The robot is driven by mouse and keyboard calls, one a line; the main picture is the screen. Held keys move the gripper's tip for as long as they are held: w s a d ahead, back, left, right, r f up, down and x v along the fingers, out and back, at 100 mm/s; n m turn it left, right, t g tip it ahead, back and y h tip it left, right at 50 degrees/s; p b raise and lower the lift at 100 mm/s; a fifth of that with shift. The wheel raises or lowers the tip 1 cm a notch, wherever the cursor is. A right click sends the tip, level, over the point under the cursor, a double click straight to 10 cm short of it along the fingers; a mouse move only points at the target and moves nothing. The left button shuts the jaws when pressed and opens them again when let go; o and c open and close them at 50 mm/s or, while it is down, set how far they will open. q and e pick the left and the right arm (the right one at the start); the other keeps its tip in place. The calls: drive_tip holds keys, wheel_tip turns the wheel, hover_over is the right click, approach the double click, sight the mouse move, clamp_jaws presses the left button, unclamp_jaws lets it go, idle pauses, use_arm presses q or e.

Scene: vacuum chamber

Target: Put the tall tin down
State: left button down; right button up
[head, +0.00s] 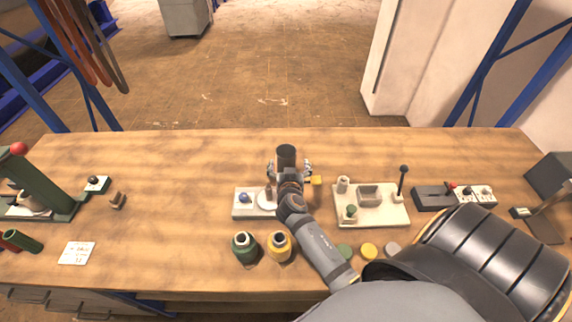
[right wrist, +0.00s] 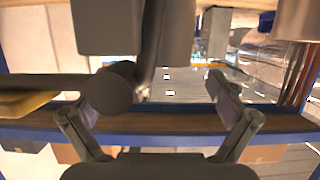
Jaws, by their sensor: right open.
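The tall tin looks like the dark upright cylinder (head: 286,153) near the middle of the table in the head view. My right gripper (head: 289,170) is at this cylinder, with its fingers spread to either side. The arm hides the cylinder's lower part, so I cannot tell what it rests on. In the right wrist view the right gripper's fingers (right wrist: 152,102) stand wide apart. A large dark grey shape and a rounded dark knob (right wrist: 110,88) show close by there; I cannot tell whether either belongs to the tin. My left gripper is in neither view.
A cream fixture (head: 385,213) with a black-topped lever is to the right. The table's back left (head: 180,155) is clear.

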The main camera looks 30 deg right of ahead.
sight(286, 147)
drive_tip(key=shift+w+r, duration=0.15)
drive_tip(key=shift+w, duration=0.05)
drive_tip(key=p+x, duration=0.1)
drive_tip(key=x, duration=0.1)
drive_tip(key=p+x, duration=0.1)
drive_tip(key=x, duration=0.2)
drive_tip(key=shift+w+a+p, duration=0.1)
drive_tip(key=shift+a+p, duration=0.15)
drive_tip(key=shift+p, duration=0.05)
drive_tip(key=shift+r, duration=0.1)
